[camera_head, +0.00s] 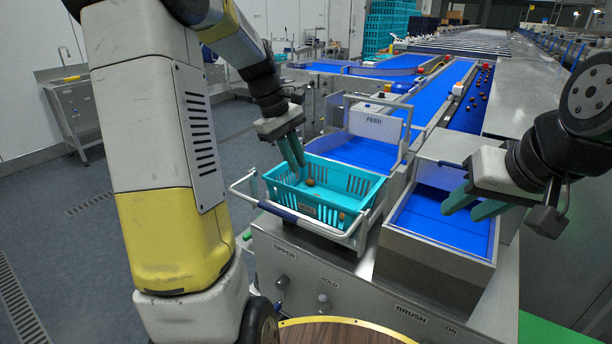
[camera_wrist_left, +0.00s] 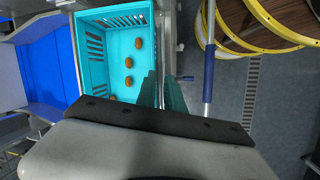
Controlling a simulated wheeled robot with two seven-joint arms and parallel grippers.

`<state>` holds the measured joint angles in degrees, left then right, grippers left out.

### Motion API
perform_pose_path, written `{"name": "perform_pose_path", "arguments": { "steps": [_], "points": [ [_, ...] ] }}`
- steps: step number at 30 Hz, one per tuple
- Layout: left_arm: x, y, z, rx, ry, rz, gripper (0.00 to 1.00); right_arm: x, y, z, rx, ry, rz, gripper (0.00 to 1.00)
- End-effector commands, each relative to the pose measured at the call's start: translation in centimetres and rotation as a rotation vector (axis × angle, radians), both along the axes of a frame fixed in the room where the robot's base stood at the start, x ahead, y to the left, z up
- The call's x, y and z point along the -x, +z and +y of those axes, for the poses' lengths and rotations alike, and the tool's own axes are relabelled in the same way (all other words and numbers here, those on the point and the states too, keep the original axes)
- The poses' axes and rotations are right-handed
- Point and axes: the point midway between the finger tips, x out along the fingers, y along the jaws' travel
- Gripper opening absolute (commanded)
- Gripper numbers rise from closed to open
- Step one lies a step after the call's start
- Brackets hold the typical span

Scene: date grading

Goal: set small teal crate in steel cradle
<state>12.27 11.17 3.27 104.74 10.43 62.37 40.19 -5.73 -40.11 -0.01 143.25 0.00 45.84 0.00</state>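The small teal crate (camera_head: 322,204) sits upright within the steel cradle (camera_head: 246,198), a pale tubular frame with a dark blue grip along its front bar. Several brown dates (camera_wrist_left: 138,43) lie in the crate, which also shows in the left wrist view (camera_wrist_left: 98,20). My left gripper (camera_head: 296,164) points down over the crate's left end. Its fingers (camera_wrist_left: 162,92) show a narrow gap with nothing clearly held, near the wall on the grip side; contact with the rim is hard to judge. My right gripper (camera_head: 462,208) is open and empty above the blue-floored tray on the right.
A steel tray with a blue floor (camera_head: 440,215) stands right of the cradle. A FEED sign (camera_head: 380,120) and blue conveyor belts (camera_head: 440,92) lie behind. A round wooden top with a yellow rim (camera_head: 335,322) is at the front. A steel sink (camera_head: 75,100) stands far left.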

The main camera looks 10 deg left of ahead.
Motion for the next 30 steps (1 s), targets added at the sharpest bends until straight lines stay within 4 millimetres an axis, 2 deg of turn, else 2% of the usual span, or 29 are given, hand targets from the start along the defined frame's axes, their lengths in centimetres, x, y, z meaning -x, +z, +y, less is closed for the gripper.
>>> {"name": "perform_pose_path", "arguments": {
  "steps": [1,6,10,15,18,21,30],
  "points": [
    [1.9,1.9,-0.8,-0.032,-0.072,-0.067,0.13,0.0,0.0,0.0,0.0,0.0,0.0,0.36],
    [8.2,5.5,-2.8,-0.146,-0.337,-0.277,0.13,0.0,0.0,0.0,0.0,0.0,0.0,0.36],
    [13.1,6.9,-3.8,-0.238,-0.533,-0.433,0.13,0.0,0.0,0.0,0.0,0.0,0.0,0.36],
    [17.9,6.9,-4.5,-0.34,-0.739,-0.594,0.13,0.0,0.0,0.0,0.0,0.0,0.0,0.36],
    [19.5,6.6,-4.8,-0.38,-0.815,-0.653,0.13,0.0,0.0,0.0,0.0,0.0,0.0,0.36],
    [20.3,6.3,-4.8,-0.402,-0.855,-0.682,0.13,0.0,0.0,0.0,0.0,0.0,0.0,0.36],
    [20.5,6.3,-4.9,-0.409,-0.868,-0.69,0.13,0.0,0.0,0.0,0.0,0.0,0.0,0.36]
  ]
}}
